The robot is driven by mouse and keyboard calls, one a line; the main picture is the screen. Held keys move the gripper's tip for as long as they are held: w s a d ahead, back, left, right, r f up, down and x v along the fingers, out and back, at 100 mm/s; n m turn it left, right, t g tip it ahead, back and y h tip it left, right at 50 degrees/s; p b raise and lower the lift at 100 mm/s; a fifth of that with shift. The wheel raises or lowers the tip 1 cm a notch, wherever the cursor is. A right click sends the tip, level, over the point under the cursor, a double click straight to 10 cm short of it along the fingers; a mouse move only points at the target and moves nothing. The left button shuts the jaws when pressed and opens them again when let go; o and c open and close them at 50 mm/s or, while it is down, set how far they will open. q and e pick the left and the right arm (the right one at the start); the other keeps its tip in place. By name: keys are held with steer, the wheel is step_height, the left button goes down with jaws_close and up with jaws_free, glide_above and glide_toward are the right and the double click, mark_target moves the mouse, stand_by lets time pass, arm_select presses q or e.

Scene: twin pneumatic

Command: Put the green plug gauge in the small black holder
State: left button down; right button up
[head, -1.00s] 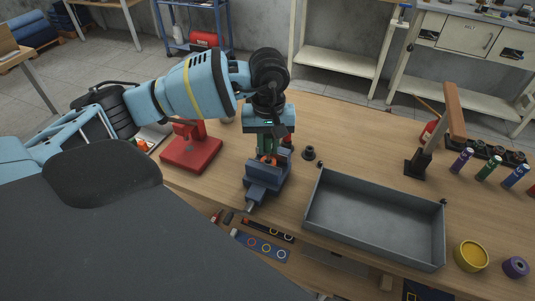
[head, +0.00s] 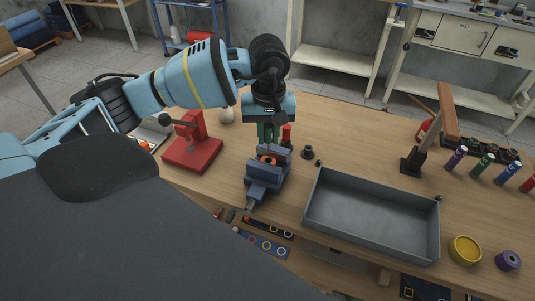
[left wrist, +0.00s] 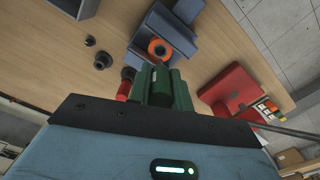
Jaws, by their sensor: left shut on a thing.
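My left gripper (head: 268,142) is above the blue-grey vise (head: 266,177), pointing down. In the left wrist view its green fingers (left wrist: 161,88) are shut on a green cylindrical piece (left wrist: 160,84), which looks like the green plug gauge; its lower end is hard to make out. An orange ring (head: 268,159) sits in the vise and also shows in the left wrist view (left wrist: 159,48). The small black holder (head: 307,152) stands on the table just right of the vise; it also shows in the left wrist view (left wrist: 102,60). My right gripper is out of view.
A red cylinder (head: 286,134) stands close beside the gripper. A red press-like stand (head: 191,150) is to the left. A grey open tray (head: 372,219) lies right of the vise. Several coloured cylinders (head: 483,166) and a wooden-topped post (head: 449,110) stand far right.

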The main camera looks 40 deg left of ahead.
arm_select(q)
steer(key=shift+r, duration=0.3)
